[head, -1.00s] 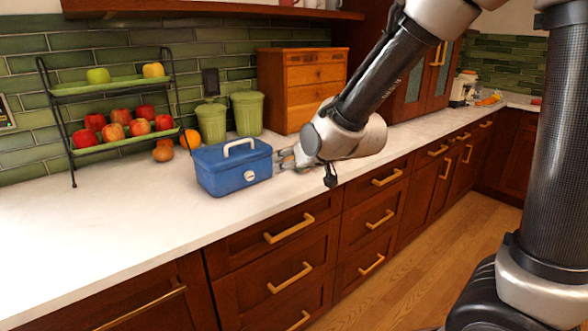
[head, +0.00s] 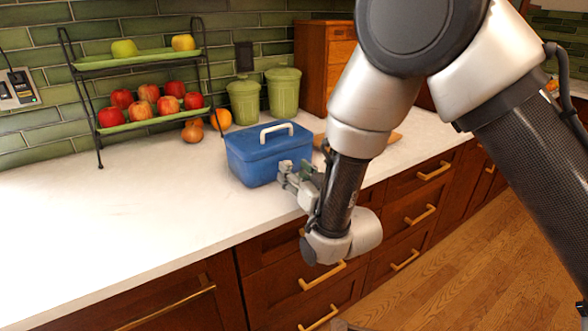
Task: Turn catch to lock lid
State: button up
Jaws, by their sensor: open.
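A blue box (head: 250,160) with a closed lid and a white handle (head: 277,131) on top stands upright on the white counter. The round white catch on its front shows in the earlier frame, but my gripper hides it now. My gripper (head: 287,175) is in front of the right part of the box's front face, with its fingers pointing at the box. It is open. I cannot tell whether the fingers touch the catch or the box.
A two-tier rack (head: 140,95) of apples stands at the back left. An orange (head: 221,119) and two green canisters (head: 262,98) are behind the box. A wooden drawer cabinet (head: 322,62) stands farther right. The counter (head: 130,220) is clear left of the box.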

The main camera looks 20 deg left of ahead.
jog(key=shift+x, duration=1.25)
jog(key=shift+s, duration=0.1)
jog(key=shift+c, duration=0.4)
jog(key=c, duration=1)
jog(key=shift+o, duration=0.2)
